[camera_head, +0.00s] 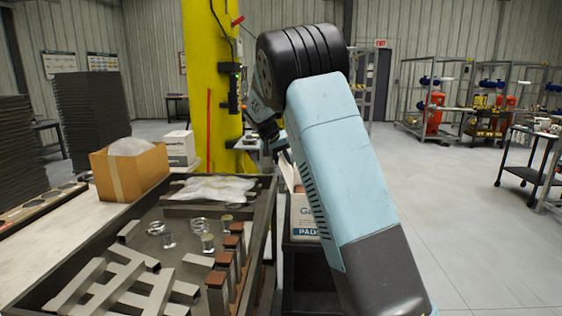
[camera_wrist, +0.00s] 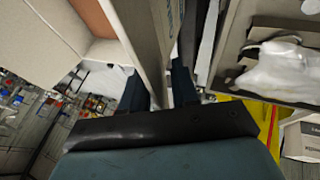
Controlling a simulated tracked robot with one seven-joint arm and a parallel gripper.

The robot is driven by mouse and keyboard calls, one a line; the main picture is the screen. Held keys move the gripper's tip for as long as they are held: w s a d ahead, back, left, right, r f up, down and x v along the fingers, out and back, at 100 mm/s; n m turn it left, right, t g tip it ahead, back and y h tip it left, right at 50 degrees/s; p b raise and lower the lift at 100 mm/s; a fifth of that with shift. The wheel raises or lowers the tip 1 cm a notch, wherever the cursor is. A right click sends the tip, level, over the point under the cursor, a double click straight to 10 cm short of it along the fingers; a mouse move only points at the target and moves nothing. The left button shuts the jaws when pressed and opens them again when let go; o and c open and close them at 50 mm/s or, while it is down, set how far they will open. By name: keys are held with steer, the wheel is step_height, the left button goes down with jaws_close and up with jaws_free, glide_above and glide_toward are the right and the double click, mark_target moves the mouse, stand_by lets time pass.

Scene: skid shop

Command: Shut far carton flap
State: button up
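The carton (camera_head: 301,222) is white with blue print and stands on a dark stand, partly hidden behind my arm in the head view. A raised flap (camera_head: 289,174) shows at its top. In the wrist view, a pale carton panel (camera_wrist: 148,35), which looks like a raised flap, runs down between my fingers; I cannot tell which flap it is. Another pale panel (camera_wrist: 35,38) and the brown inside (camera_wrist: 93,15) lie to its left. My gripper (camera_wrist: 158,82) has its dark fingers apart, one each side of the panel edge. In the head view my gripper (camera_head: 277,148) is small and partly hidden above the carton.
A dark tray table (camera_head: 262,215) with metal tubes, glass jars and a plastic bag stands left of the carton. A brown box (camera_head: 125,172) and a white box (camera_head: 180,148) stand farther back left. A yellow column (camera_head: 208,80) rises behind.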

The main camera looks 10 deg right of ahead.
jaws_close()
steer(key=shift+a, duration=0.15)
stand_by(1.2)
